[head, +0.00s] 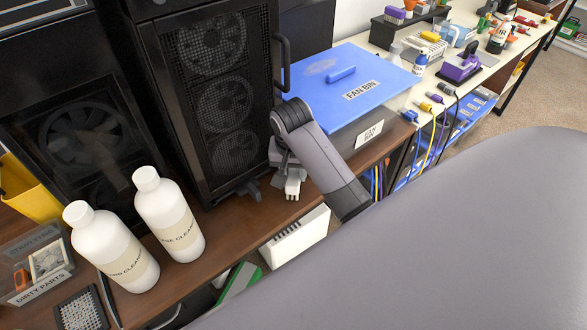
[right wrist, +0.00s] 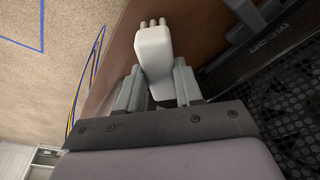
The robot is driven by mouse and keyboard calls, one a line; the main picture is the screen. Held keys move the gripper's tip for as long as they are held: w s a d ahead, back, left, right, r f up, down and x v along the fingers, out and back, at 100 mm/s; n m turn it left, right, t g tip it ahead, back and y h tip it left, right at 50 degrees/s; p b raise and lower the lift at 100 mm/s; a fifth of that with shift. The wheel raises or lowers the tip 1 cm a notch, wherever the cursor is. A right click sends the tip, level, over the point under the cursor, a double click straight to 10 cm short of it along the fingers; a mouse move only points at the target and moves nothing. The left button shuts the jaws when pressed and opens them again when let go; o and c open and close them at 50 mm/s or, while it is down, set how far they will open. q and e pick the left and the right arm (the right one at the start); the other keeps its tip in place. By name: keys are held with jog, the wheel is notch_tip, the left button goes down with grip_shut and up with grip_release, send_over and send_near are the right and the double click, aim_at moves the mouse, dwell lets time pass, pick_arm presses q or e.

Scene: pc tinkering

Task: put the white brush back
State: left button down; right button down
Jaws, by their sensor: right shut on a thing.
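The white brush (head: 293,186) is in my right gripper (head: 287,168), in front of the black PC case and left of the fan bin. In the right wrist view, the fingers of the gripper (right wrist: 158,92) are shut on both sides of the brush (right wrist: 155,50). Its end with several short stubs points away from the gripper, over the brown wooden surface. In the head view the gripper partly hides the brush. My left gripper is not in view.
The black PC case (head: 222,95) and the blue-lidded fan bin (head: 345,75) stand close to the gripper. Two white bottles (head: 175,222) stand at the left. A black stepped stand (head: 408,38) on the far white table has other brushes by it. Cables (head: 437,130) hang beyond the bin.

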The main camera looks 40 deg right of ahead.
jog(key=shift+f, duration=0.4)
jog(key=c, duration=1.1)
grip_release()
jog(key=shift+o, duration=0.2)
jog(key=o, duration=0.6)
jog(key=shift+c, duration=0.2)
jog(key=shift+r, duration=0.1)
jog(key=r+p, duration=0.2)
jog(key=shift+s+a+r, duration=0.15)
jog(key=shift+s+r, duration=0.05)
jog(key=shift+r, duration=0.35)
jog(key=shift+s+a+r, duration=0.1)
jog(key=shift+r, duration=0.65)
jog(key=shift+s+a+r, duration=0.15)
jog(key=shift+r, duration=0.65)
jog(key=shift+s+a+r, duration=0.1)
jog(key=shift+r, duration=0.65)
